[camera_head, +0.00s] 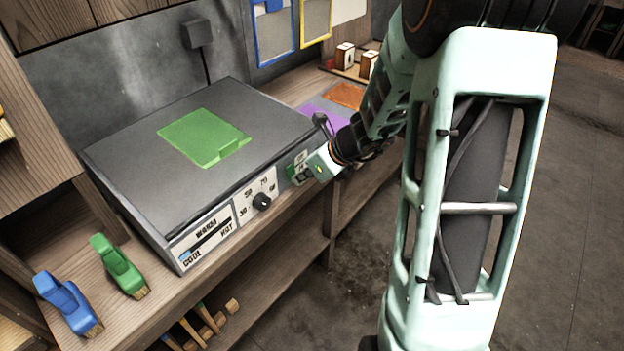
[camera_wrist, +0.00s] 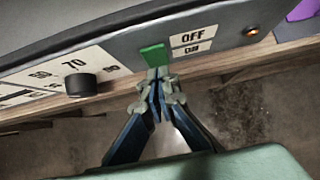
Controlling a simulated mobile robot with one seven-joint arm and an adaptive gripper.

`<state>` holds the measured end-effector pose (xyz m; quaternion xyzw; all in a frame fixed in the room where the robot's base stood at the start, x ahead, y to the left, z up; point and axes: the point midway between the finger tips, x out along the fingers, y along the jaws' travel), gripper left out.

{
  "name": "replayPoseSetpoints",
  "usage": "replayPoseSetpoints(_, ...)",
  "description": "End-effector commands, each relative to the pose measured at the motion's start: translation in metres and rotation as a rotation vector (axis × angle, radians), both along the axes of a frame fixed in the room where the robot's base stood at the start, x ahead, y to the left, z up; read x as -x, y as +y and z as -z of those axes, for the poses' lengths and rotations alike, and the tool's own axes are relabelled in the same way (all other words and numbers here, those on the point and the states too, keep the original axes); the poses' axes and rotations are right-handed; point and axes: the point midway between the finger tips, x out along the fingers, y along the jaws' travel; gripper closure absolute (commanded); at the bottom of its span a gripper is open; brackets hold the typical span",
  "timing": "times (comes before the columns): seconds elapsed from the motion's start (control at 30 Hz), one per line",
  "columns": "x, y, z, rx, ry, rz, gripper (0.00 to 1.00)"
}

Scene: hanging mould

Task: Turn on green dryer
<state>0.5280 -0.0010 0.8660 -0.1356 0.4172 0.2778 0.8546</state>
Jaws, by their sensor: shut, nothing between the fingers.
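The green dryer is a grey box with a dark lid (camera_head: 140,150) and a green pad (camera_head: 204,137) on top. In the wrist view its front panel carries a green switch (camera_wrist: 153,54) beside OFF and ON labels (camera_wrist: 192,38). My gripper (camera_wrist: 158,78) is shut and empty, its fingertips at the lower end of the switch; I cannot tell whether they touch it. A small orange lamp (camera_wrist: 252,31) sits right of the labels. In the head view my gripper (camera_head: 303,174) hides part of the switch area.
The panel also has a black knob (camera_head: 262,202) and a COOL-to-HOT slider (camera_head: 208,235). A green brush (camera_head: 118,265) and a blue brush (camera_head: 68,303) lie left on the wooden bench. The bench edge runs just below the panel. Open floor (camera_head: 330,305) lies in front.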

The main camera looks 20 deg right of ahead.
Motion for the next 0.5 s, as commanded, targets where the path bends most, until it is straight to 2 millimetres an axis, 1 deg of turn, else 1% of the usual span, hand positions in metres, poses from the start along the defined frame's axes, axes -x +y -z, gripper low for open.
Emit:
replayPoseSetpoints(0.1, -0.0034, 0.0021, 0.0003, 0.001, 0.0, 0.001, 1.0)
replayPoseSetpoints(0.37, -0.0036, 0.0023, 0.0002, 0.0, 0.0, 0.0, 1.0)
replayPoseSetpoints(0.5, -0.0079, 0.0066, 0.0046, 0.0, 0.0, -0.003, 1.0)
